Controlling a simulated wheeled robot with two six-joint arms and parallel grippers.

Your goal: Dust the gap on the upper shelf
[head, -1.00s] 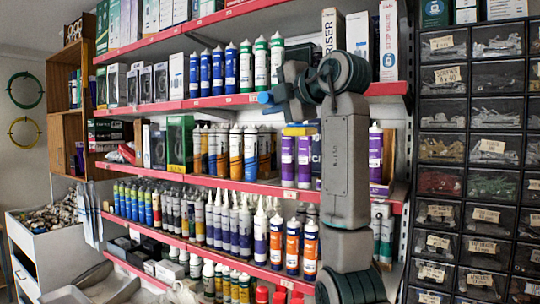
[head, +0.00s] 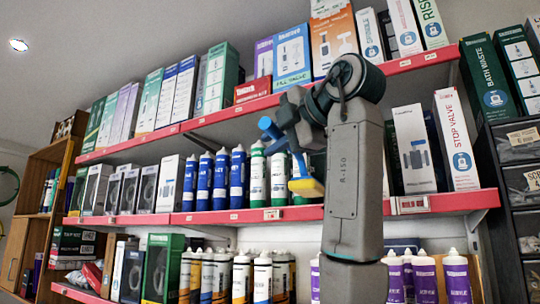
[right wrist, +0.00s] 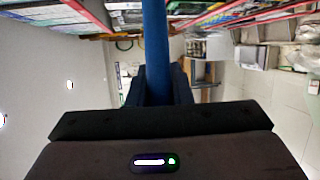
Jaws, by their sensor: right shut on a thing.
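My right gripper (head: 288,128) is shut on the blue handle of a duster (head: 269,129). The duster's yellow head (head: 306,187) hangs below the gripper, in front of the middle shelf's cartridges in the head view. I cannot tell if it touches anything. The blue handle also shows in the right wrist view (right wrist: 155,45), held between the dark jaws. The top shelf (head: 225,115) carries boxes, with a low red box between taller ones. The shelf below (head: 240,216) carries boxes and blue, green and white cartridges. My arm hides part of it, left of the STOP VALVE box (head: 456,140). My left gripper is out of view.
A white valve box (head: 414,150) stands just right of my arm. Purple cartridges (head: 457,278) stand on a lower level. Dark drawers (head: 520,180) are at the right, a wooden cabinet (head: 40,210) at the left. Free air lies in front of the shelves.

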